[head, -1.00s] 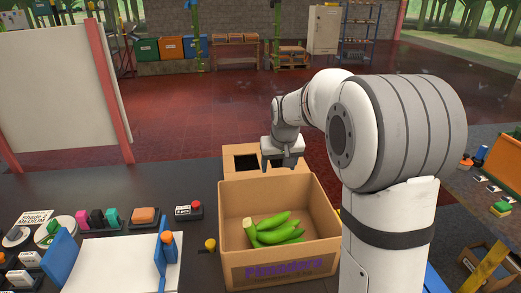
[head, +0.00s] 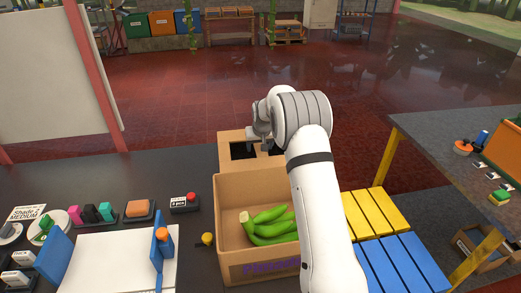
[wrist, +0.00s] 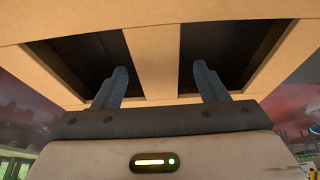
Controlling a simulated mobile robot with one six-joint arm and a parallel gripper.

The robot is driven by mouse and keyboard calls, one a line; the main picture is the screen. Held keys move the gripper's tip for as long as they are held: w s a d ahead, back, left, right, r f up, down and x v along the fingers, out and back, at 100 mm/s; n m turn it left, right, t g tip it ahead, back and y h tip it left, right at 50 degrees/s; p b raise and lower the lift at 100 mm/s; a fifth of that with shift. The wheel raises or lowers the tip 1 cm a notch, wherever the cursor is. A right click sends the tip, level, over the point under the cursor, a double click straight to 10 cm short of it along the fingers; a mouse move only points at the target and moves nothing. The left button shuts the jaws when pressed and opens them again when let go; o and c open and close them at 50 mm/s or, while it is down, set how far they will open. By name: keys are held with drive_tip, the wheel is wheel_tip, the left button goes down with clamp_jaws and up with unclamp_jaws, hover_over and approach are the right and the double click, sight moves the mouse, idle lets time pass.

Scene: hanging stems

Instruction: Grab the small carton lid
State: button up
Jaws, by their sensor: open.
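The carton lid (head: 224,152) appears as a tan cardboard panel with dark openings, directly behind the open carton (head: 228,195). My gripper (head: 258,142) is over the lid in the head view, and the arm hides part of it. In the wrist view the lid (wrist: 150,68) fills the upper part, with a cardboard strip between two dark openings. My gripper (wrist: 160,75) is open and empty, one finger on each side of that strip. I cannot tell whether the fingers reach into the openings or touch the strip.
Green bananas (head: 268,228) lie in the carton. Blue slats (head: 405,262) and yellow slats (head: 375,212) are right of my arm. A yellow knob (head: 207,239) and a red-button box (head: 185,202) are left of the carton. A side table (head: 440,140) stands at right.

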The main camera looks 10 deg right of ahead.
drive_tip(key=shift+x, duration=1.45)
drive_tip(key=shift+d, duration=0.1)
drive_tip(key=c, duration=1.3)
drive_tip(key=shift+r, duration=0.1)
